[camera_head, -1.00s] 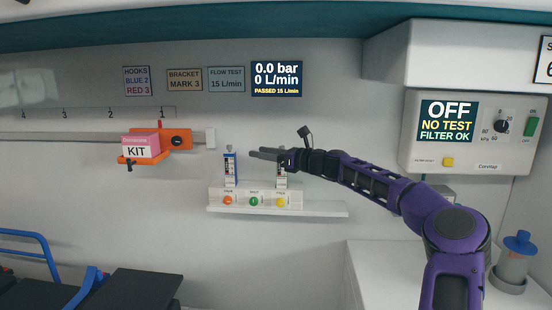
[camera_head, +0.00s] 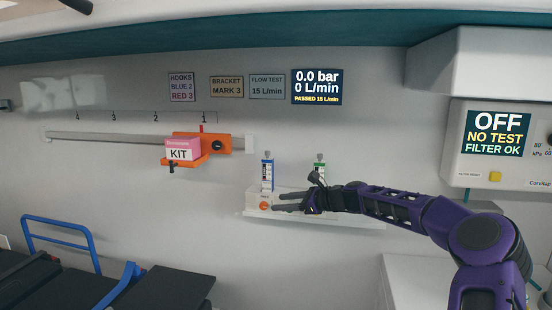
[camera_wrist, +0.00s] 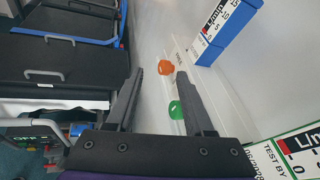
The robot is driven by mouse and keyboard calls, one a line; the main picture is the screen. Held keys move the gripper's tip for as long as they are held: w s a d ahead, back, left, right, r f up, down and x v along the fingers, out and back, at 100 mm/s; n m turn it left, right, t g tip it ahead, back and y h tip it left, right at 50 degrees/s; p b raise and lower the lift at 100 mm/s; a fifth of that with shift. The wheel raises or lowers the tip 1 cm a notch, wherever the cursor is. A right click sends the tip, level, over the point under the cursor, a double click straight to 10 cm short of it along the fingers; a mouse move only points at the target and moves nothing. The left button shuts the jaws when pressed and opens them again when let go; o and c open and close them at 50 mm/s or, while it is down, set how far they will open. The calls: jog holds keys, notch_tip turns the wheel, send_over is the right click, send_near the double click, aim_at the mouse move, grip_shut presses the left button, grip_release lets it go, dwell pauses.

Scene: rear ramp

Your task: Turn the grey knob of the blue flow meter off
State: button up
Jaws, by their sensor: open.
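The blue flow meter (camera_head: 267,175) stands upright above the left end of the white outlet block. A small grey part (camera_head: 267,155) shows at its top, too small to tell which way it is turned. In the wrist view, part of the blue meter (camera_wrist: 229,30) with its scale shows at the upper right, and its knob is not visible there. My gripper (camera_head: 276,202) is open and empty, its fingers pointing left, below the blue meter by the orange button (camera_head: 264,206). In the wrist view, the orange button (camera_wrist: 165,67) appears between the fingertips (camera_wrist: 160,74).
A green-marked meter (camera_head: 319,167) stands right of the blue one, partly behind my wrist. A green button (camera_wrist: 174,110) lies by the right finger. The shelf (camera_head: 350,221) runs below. The wall display (camera_head: 317,87) reads 0.0 bar, 0 L/min. An orange bracket holds the kit (camera_head: 181,150).

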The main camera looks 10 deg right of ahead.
jog(key=a+f+n+g+h, duration=0.25)
jog(key=a+f+n, duration=0.35)
jog(key=f, duration=0.6)
jog(key=m+t+h, duration=0.5)
jog(key=m+h, duration=1.7)
jog(key=m, duration=0.7)
send_near(266, 154)
jog(key=p+x, duration=0.1)
jog(key=x, duration=0.7)
jog(key=shift+w+d+r+p, duration=0.1)
jog(key=shift+w+d+p, duration=0.1)
jog(key=shift+p, duration=0.15)
